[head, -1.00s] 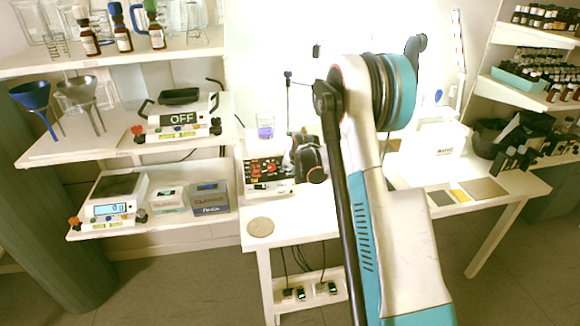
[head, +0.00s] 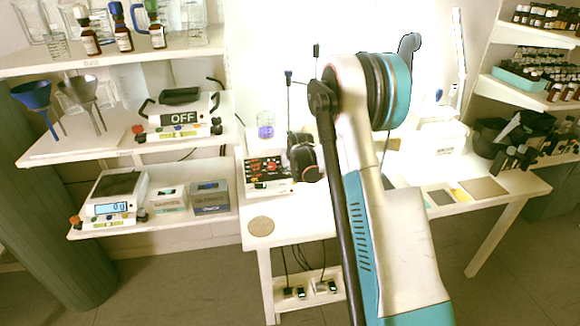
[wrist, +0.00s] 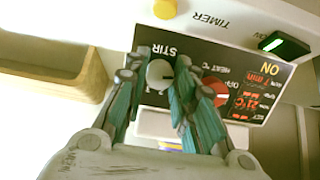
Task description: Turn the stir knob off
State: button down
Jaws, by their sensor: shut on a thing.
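The stirring hot plate's black front panel (wrist: 245,80) appears upside down in the wrist view, with STIR, HEAT and TIMER labels. The pale round stir knob (wrist: 160,74) sits between the fingers of my gripper (wrist: 160,78). The teal-padded fingers are shut on it, one on each side. They partly cover the STIR scale, so I cannot read the knob's setting. A red heat knob (wrist: 215,92) is just right of the fingers. In the head view the hot plate (head: 265,176) stands on the white table, and my dark wrist hides its right side.
A beaker with purple liquid (head: 265,131) stands on the hot plate. A round cork-coloured mat (head: 261,226) lies at the table's front left. Shelves with scales (head: 112,204) stand left.

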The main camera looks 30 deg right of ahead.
jog(key=c, duration=1.3)
grip_release()
jog(key=shift+c, duration=0.2)
jog(key=v, duration=1.2)
